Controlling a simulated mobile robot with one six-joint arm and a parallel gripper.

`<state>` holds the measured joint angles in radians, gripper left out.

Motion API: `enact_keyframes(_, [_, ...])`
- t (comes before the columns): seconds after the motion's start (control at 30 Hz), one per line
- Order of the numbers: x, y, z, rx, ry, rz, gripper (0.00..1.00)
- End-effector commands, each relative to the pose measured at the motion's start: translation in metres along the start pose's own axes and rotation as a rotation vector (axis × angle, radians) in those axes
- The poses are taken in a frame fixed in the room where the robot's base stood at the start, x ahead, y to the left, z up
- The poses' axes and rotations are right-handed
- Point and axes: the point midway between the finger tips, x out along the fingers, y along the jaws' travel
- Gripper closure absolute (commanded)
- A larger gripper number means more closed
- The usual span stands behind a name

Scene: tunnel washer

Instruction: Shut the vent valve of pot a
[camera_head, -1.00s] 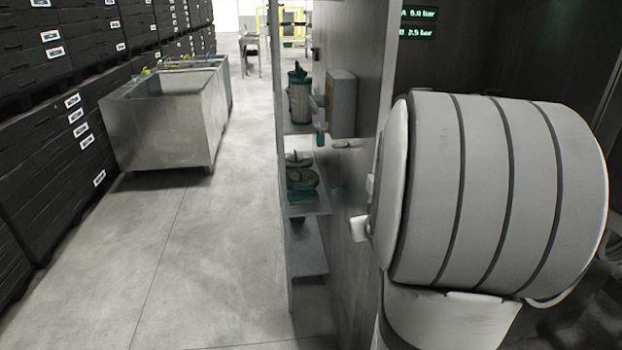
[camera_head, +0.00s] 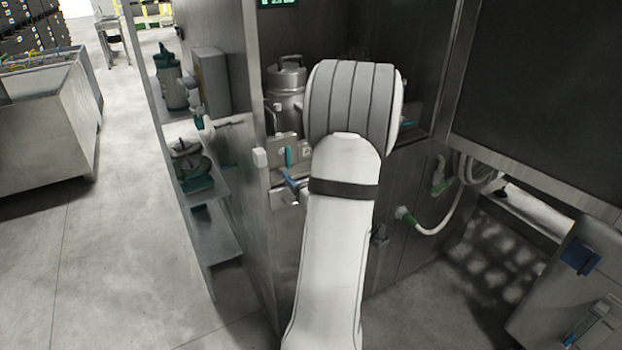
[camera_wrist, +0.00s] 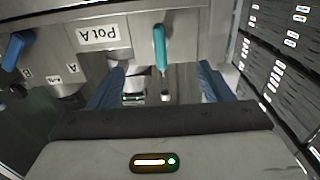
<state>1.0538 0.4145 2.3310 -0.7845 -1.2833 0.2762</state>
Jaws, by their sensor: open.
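In the wrist view a label reading "Pot A" (camera_wrist: 100,35) is fixed to a grey metal panel. To its right a teal lever (camera_wrist: 160,48) runs down the picture from the panel. My gripper (camera_wrist: 161,68) is open, its two blue fingers spread left and right of the lever's lower end. No contact shows, and I cannot tell the depth between them. In the head view a metal pot (camera_head: 284,84) with a top handle stands in a recess, and the teal lever (camera_head: 288,156) shows below it. My arm hides part of the pot and panel.
A blue lever (camera_wrist: 17,50) is at the wrist view's left. In the head view, a shelf unit (camera_head: 215,235) with green items stands left of the panel. A steel tub (camera_head: 40,145) is farther left, with clear floor between. A hose (camera_head: 450,215) hangs at the right.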

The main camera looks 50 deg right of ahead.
Motion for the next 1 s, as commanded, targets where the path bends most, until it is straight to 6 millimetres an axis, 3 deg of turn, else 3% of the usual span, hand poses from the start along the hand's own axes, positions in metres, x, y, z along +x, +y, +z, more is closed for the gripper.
enact_keyframes(0.2, [0.034, -0.001, -0.002, 0.0, 0.0, -0.002, 0.27])
enact_keyframes(0.43, [0.06, -0.001, 0.002, -0.001, 0.001, -0.001, 0.27])
enact_keyframes(0.93, [0.071, -0.001, 0.0, 0.0, 0.0, -0.001, 0.27])
enact_keyframes(1.0, [0.071, -0.001, 0.0, 0.0, 0.0, -0.001, 0.33])
